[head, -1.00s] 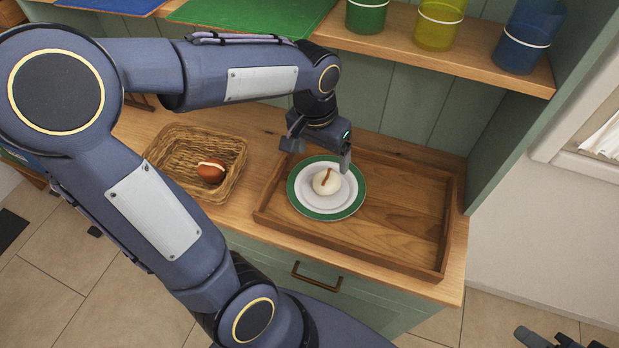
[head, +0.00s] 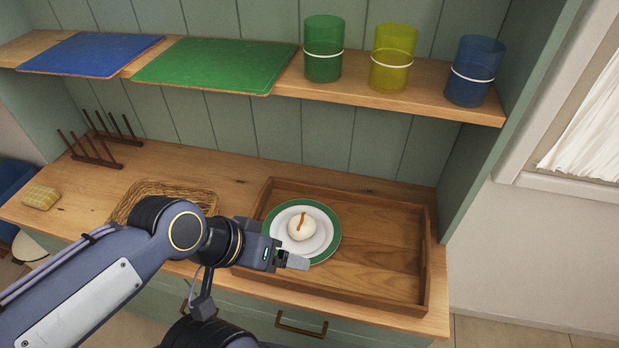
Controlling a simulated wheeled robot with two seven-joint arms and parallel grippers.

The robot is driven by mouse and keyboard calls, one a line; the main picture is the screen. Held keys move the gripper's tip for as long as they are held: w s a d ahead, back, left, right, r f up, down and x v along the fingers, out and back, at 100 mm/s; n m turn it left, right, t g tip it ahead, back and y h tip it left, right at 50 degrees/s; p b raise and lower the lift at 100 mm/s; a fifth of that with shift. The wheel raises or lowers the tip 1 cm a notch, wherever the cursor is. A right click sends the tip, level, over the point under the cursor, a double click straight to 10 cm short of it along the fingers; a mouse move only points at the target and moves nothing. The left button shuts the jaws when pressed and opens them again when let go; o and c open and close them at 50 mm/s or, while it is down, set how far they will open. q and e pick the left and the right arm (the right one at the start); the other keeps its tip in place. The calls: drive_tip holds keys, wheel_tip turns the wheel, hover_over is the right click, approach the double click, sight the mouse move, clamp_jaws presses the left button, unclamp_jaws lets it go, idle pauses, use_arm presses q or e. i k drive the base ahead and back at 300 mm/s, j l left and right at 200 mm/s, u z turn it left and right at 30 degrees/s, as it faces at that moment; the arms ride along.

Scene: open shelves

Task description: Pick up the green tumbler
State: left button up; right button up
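The green tumbler (head: 323,50) stands upright on the upper shelf. It is see-through green with a white band around it. It is the leftmost of three tumblers, just right of the green board. My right gripper is not in view.
A yellow tumbler (head: 393,58) and a blue tumbler (head: 473,72) stand right of the green one on the shelf (head: 430,101). A green board (head: 215,65) and a blue board (head: 90,53) lie left. Below, a plate (head: 331,242) with a white round item sits in the tray (head: 385,265).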

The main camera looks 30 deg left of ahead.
sight(324, 35)
drive_tip(key=k+l+u, duration=0.1)
drive_tip(key=u, duration=0.85)
drive_tip(key=k+j, duration=0.05)
